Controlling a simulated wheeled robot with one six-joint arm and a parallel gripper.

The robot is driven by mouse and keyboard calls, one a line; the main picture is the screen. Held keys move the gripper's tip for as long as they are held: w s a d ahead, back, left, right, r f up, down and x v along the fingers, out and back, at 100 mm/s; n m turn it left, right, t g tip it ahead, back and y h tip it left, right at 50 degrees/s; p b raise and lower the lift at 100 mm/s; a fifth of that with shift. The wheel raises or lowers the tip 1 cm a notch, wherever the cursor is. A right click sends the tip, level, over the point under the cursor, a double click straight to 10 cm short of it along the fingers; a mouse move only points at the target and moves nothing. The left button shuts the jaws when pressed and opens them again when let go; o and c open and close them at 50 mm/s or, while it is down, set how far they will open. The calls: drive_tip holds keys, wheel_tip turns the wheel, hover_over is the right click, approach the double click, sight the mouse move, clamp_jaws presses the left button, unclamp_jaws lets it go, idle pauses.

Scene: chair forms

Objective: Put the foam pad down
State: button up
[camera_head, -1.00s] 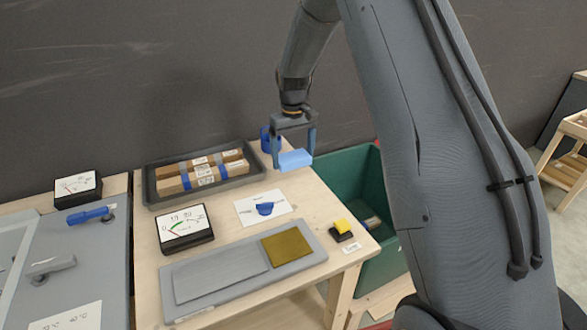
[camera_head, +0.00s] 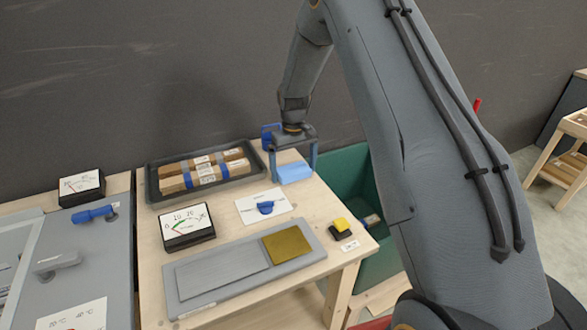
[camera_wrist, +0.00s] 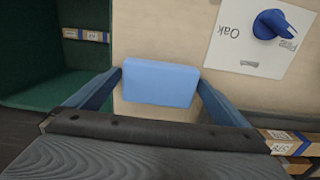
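The foam pad (camera_head: 296,173) is a light blue block. My gripper (camera_head: 294,166) has a finger at each end of it, and in the wrist view the fingers press against both sides of the pad (camera_wrist: 160,83). The pad is low over the back right part of the wooden table (camera_head: 325,205), right of the dark tray. I cannot tell whether its underside touches the table top.
A dark tray (camera_head: 150,190) holding wooden blocks is left of the pad. A white card with a blue knob (camera_head: 265,208) lies in front. A yellow button (camera_head: 341,225), gauge (camera_head: 187,226) and grey panel (camera_head: 215,275) stand nearer. A green bin (camera_head: 345,180) is right of the table.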

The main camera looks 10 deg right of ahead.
sight(294, 170)
wheel_tip(294, 170, up, 12)
drive_tip(key=b, duration=0.4)
drive_tip(key=s+f+m+t, duration=0.1)
drive_tip(key=s+f+m, duration=0.1)
drive_tip(key=s, duration=2.9)
drive_tip(key=shift+f, duration=0.35)
drive_tip(key=shift+w+a, duration=0.1)
